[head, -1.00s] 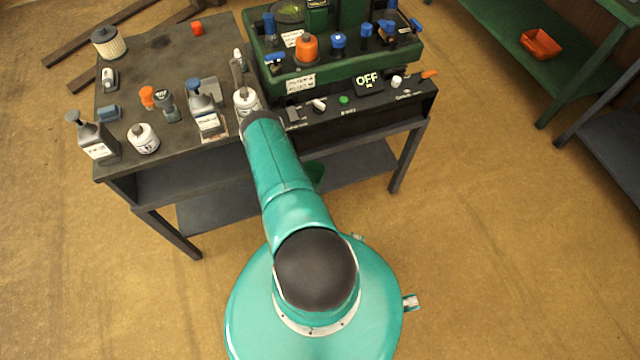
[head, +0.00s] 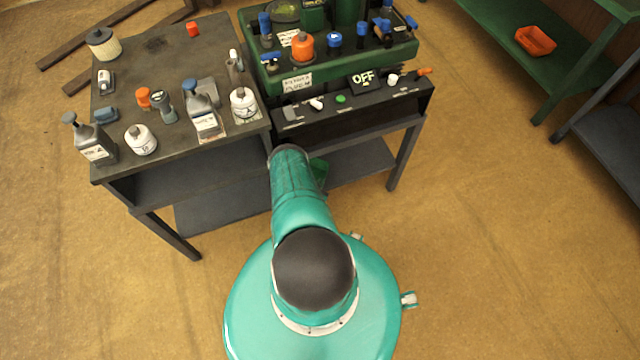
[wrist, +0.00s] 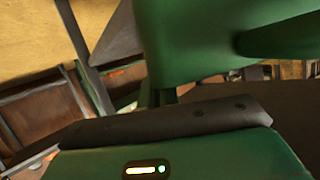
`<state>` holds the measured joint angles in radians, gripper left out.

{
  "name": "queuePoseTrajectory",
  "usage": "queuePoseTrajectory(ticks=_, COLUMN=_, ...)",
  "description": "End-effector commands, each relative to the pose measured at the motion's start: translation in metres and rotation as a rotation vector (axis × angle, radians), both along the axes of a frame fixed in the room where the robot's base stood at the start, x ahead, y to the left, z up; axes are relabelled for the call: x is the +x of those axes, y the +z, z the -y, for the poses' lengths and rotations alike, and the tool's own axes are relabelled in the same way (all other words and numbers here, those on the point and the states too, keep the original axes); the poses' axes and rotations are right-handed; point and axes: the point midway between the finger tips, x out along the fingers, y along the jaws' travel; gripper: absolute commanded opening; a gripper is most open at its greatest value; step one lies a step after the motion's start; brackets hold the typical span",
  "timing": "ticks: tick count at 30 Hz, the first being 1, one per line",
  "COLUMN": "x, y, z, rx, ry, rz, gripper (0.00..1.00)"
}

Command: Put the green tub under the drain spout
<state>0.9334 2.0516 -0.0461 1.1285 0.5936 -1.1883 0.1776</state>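I cannot pick out the green tub for certain. In the head view a small dark green piece (head: 319,170) shows beside my folded arm, in front of the table; it may be the tub or part of my gripper. In the wrist view my gripper (wrist: 165,115) shows its green body with a dark bar and a lit indicator. A large green shape (wrist: 200,45) fills the view just beyond the bar, and I cannot tell whether it is a finger or the tub. The fingertips are not distinct. An orange-tipped fitting (head: 424,72), possibly the drain spout, sticks out at the machine's right end.
The dark workbench (head: 160,60) holds bottles, white canisters, a filter and small parts. A green machine tray (head: 400,52) with blue and orange caps stands at its right, above an "OFF" display (head: 363,78). A green shelf (head: 495,40) with an orange bin (head: 535,40) is far right. Floor between is clear.

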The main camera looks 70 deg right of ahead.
Motion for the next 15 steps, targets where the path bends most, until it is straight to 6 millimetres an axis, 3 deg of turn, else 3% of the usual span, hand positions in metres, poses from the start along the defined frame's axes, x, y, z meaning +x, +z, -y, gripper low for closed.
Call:
queuePoseTrajectory(ticks=4, x=0.0007, y=0.0010, z=0.0009, rx=-0.002, ry=0.000, rz=0.002, gripper=0.00)
queuePoseTrajectory(ticks=8, x=0.0002, y=0.0005, z=0.0002, rx=-0.001, ry=0.000, rz=0.001, gripper=0.25)
queuePoseTrajectory(ticks=15, x=0.0001, y=0.0006, z=0.0001, rx=-0.001, ry=0.000, rz=0.001, gripper=0.25)
